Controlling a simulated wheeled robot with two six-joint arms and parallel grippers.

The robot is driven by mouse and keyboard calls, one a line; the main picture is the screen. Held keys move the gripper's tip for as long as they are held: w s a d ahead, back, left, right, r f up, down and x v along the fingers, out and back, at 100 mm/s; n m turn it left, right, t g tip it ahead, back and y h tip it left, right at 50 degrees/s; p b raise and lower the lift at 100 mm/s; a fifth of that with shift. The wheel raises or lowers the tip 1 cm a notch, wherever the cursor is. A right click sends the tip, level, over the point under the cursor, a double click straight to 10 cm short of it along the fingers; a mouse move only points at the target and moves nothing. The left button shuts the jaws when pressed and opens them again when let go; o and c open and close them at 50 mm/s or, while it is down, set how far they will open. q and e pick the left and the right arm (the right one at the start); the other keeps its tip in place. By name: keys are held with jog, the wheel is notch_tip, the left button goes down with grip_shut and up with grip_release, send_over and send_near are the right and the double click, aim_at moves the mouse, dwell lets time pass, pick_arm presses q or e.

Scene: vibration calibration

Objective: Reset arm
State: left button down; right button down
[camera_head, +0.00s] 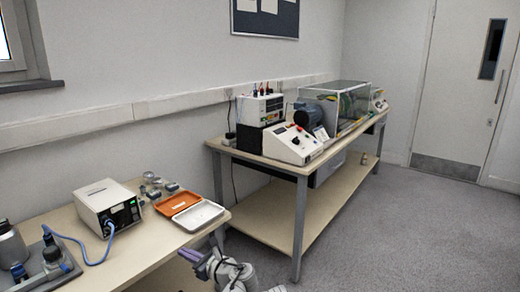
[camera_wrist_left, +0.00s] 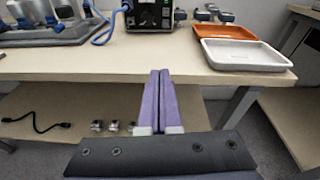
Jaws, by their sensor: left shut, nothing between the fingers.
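My left gripper (camera_head: 190,256) shows at the bottom of the head view, just off the front edge of the near bench (camera_head: 150,240). In the left wrist view its two purple fingers (camera_wrist_left: 160,90) lie together, shut and empty, pointing toward the bench edge. No object touches the fingertips. My right gripper is not in either view.
The near bench holds a white meter box (camera_head: 108,207) with a blue cable, an orange tray (camera_head: 178,203), a white tray (camera_head: 199,216) and several small metal parts. A lower shelf (camera_wrist_left: 50,110) carries a black cable (camera_wrist_left: 38,124). Another bench (camera_head: 240,157) with machines stands behind. Grey floor (camera_head: 400,220) is clear at right.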

pick_arm(q)
jog(key=s+f+n+g+h, duration=0.4)
jog(key=s+f+n, duration=0.1)
jog(key=f+n, duration=0.35)
jog(key=s+f+n+g+h, duration=0.3)
jog(key=s+f+n+h, duration=0.25)
jog(key=f+n, duration=0.35)
jog(key=s+d+n+g+h, duration=0.1)
jog(key=s+d, duration=0.4)
jog(key=d, duration=0.3)
jog(key=s+d+n+g+h, duration=0.15)
jog(key=s+d, duration=0.25)
jog(key=d, duration=0.4)
notch_tip(320, 180, up, 27)
jog(key=p, duration=2.7)
jog(key=shift+a+r+p, duration=0.2)
jog(key=shift+a+p, duration=0.05)
jog(key=shift+p, duration=0.05)
